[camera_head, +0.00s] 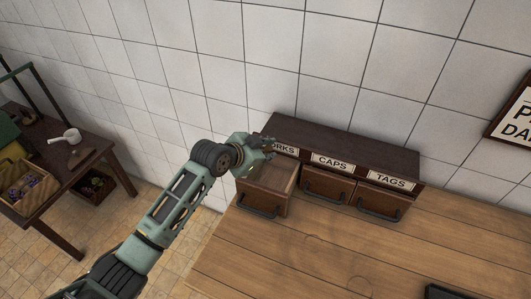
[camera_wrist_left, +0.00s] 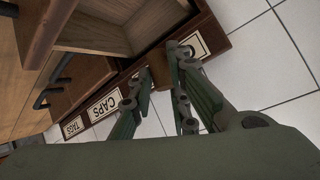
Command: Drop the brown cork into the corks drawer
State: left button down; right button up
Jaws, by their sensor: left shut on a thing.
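The corks drawer (camera_head: 262,199) is pulled open at the left end of a dark wooden drawer unit, and its visible inside looks empty. Its open inside also shows in the left wrist view (camera_wrist_left: 97,36). My left gripper (camera_head: 269,145) is above the back of this drawer, by the CORKS label. In the left wrist view the fingers (camera_wrist_left: 163,68) are shut on the brown cork (camera_wrist_left: 159,70), a small brown piece between the tips. The cork cannot be made out in the head view. My right gripper is not in view.
The caps drawer (camera_head: 327,186) and tags drawer (camera_head: 382,202) are shut beside it. The unit stands on a plank table (camera_head: 300,250) against a tiled wall, with clear room in front.

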pick_arm(q)
notch_tip(320, 180, down, 5)
jog(key=b, duration=0.3)
jog(key=shift+a+r, duration=0.1)
jog(key=shift+r, duration=0.05)
jog(key=c, duration=1.6)
grip_release()
jog(key=v, duration=1.2)
